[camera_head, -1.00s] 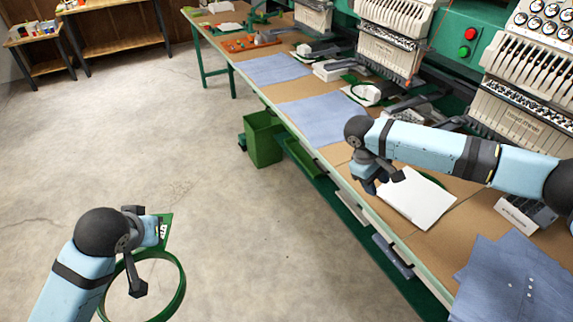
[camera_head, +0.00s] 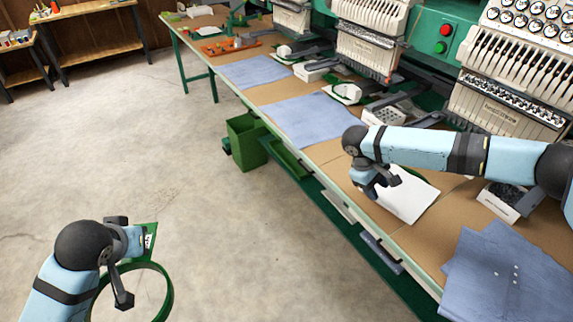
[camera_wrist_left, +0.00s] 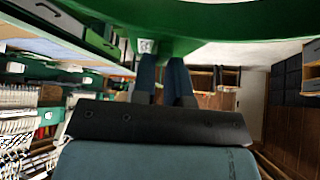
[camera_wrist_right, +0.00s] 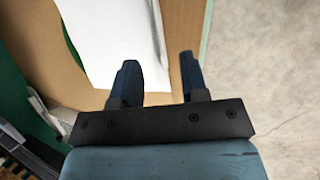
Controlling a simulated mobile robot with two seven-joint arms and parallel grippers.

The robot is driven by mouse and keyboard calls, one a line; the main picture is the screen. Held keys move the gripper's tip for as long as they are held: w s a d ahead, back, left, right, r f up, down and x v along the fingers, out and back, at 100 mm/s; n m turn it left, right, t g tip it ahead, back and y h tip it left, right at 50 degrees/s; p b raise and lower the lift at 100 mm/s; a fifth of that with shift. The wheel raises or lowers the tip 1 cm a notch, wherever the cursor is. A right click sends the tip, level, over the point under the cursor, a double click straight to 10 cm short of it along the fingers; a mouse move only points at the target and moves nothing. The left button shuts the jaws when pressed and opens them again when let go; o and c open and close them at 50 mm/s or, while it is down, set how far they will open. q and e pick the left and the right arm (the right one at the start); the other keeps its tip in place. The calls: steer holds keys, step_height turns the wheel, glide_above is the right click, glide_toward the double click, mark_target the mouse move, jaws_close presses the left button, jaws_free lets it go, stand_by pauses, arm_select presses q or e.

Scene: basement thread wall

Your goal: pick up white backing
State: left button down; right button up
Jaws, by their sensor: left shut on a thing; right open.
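The white backing (camera_head: 408,204) is a flat white sheet lying on the brown table top, near the front edge. It also shows in the right wrist view (camera_wrist_right: 112,35), with a green edge beside it. My right gripper (camera_head: 376,190) is above the sheet's left part and hides some of it. In the right wrist view its two fingers (camera_wrist_right: 159,62) are apart with nothing held between them; one finger overlaps the sheet, the other is over the table edge strip. My left gripper (camera_head: 143,240) is shut on a green hoop (camera_head: 169,292) held over the floor.
The long table (camera_head: 327,152) carries folded blue cloths (camera_head: 310,120), with more blue cloth (camera_head: 495,275) at the near right. A small white-fronted box (camera_head: 497,204) stands right of the backing. Embroidery machines (camera_head: 510,105) line the back.

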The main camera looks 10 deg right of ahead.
mark_target(384, 204)
steer(key=x, duration=0.5)
steer(key=shift+s+d+f, duration=0.1)
steer(key=shift+d+f, duration=0.05)
steer(key=shift+f, duration=0.2)
jaws_close()
